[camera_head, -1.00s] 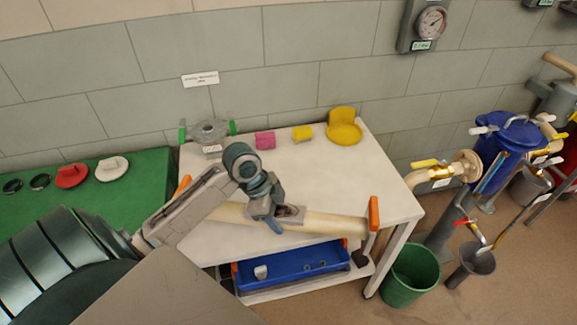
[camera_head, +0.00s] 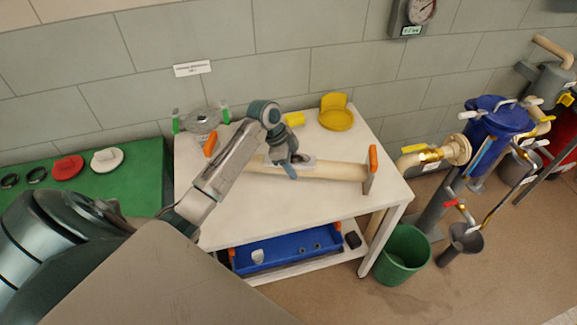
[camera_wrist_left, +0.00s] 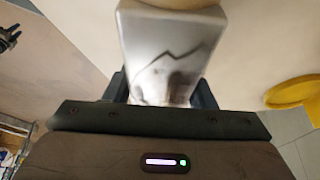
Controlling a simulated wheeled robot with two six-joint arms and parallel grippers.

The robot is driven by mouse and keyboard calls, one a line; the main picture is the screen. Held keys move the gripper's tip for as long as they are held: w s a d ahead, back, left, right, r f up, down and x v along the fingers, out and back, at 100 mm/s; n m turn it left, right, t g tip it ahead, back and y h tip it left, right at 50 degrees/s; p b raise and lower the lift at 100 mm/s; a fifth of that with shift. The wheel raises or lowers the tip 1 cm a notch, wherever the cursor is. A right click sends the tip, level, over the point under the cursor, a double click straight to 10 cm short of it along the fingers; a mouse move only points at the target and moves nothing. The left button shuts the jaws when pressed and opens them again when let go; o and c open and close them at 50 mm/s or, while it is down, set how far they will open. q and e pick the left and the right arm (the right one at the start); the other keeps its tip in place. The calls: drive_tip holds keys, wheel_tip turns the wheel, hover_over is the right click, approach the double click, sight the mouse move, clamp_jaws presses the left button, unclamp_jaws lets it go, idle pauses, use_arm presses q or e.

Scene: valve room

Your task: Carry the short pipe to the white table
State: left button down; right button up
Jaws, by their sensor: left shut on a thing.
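The short pipe (camera_head: 335,170) is a beige tube with a thin upright plate at its right end, topped in orange (camera_head: 373,158). Another orange piece (camera_head: 211,144) shows at its left end. My left gripper (camera_head: 290,163) is shut on a grey metal block at the pipe's middle; this block (camera_wrist_left: 172,50) fills the space between the fingers in the left wrist view. The pipe lies across the white table (camera_head: 270,209) in the head view, over its top. I cannot tell whether it touches the top. My arm hides part of the pipe's left half. My right gripper is not in view.
At the table's back are a grey valve body (camera_head: 201,121) with green ends, a yellow block (camera_head: 294,119) and a yellow dish (camera_head: 336,117). A blue tray (camera_head: 285,252) is on the lower shelf. A green bucket (camera_head: 403,254) stands right. The table's front is clear.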

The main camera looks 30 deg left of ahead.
use_arm(q)
drive_tip(key=shift+w+r, duration=0.15)
drive_tip(key=shift+w, duration=0.25)
wheel_tip(320, 180, down, 3)
drive_tip(key=shift+p, duration=0.65)
drive_tip(key=shift+f, duration=0.25)
drive_tip(key=shift+f, duration=0.15)
drive_tip(key=c, duration=0.6)
unclamp_jaws()
drive_tip(key=shift+s, duration=0.15)
